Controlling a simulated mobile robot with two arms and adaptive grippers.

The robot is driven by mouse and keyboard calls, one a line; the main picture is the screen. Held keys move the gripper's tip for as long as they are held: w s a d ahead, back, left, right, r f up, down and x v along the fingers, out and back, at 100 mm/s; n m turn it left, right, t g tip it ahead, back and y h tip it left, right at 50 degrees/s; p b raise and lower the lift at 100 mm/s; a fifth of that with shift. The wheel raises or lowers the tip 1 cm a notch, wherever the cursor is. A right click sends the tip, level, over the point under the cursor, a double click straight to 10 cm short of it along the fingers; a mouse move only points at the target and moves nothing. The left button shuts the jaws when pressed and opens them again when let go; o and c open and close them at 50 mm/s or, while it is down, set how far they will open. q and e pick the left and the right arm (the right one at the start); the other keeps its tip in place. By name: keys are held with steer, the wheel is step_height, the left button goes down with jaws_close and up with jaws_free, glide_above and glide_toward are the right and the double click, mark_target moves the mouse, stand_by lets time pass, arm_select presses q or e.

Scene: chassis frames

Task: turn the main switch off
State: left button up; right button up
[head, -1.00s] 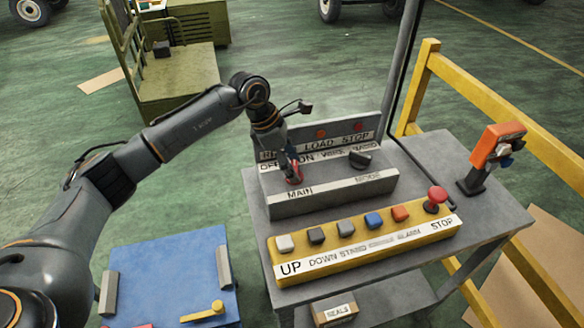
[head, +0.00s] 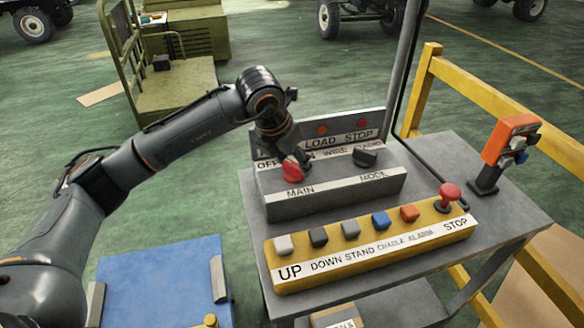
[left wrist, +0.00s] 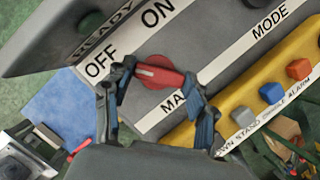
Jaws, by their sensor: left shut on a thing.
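The main switch is a red rotary knob (head: 291,171) above the MAIN label on the grey box (head: 335,194). It also shows in the left wrist view (left wrist: 160,72), where the white mark on its handle lies at the end toward the OFF label (left wrist: 98,68); the ON label (left wrist: 157,14) is farther up. My left gripper (left wrist: 158,74) is shut on the knob's handle, with one finger at each end. In the head view the left gripper (head: 289,160) comes down on the knob from above and partly hides the labels behind it. My right gripper is in neither view.
Right of the knob is a black MODE knob (head: 365,156). In front is a yellow button box (head: 370,250) with several buttons and a red STOP mushroom (head: 449,192). An orange device (head: 508,140) stands at the right. A yellow rail (head: 480,97) runs behind.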

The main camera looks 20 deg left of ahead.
arm_select(q)
steer(key=shift+f+n+y+b, duration=0.1)
steer(key=shift+n+y+b, duration=0.3)
steer(key=shift+n+b, duration=0.45)
steer(key=shift+n, duration=0.25)
steer(key=o, duration=1.2)
steer(key=shift+c, duration=0.2)
steer(key=v, duration=1.2)
steer(key=shift+s, duration=0.15)
steer(key=shift+f, duration=0.1)
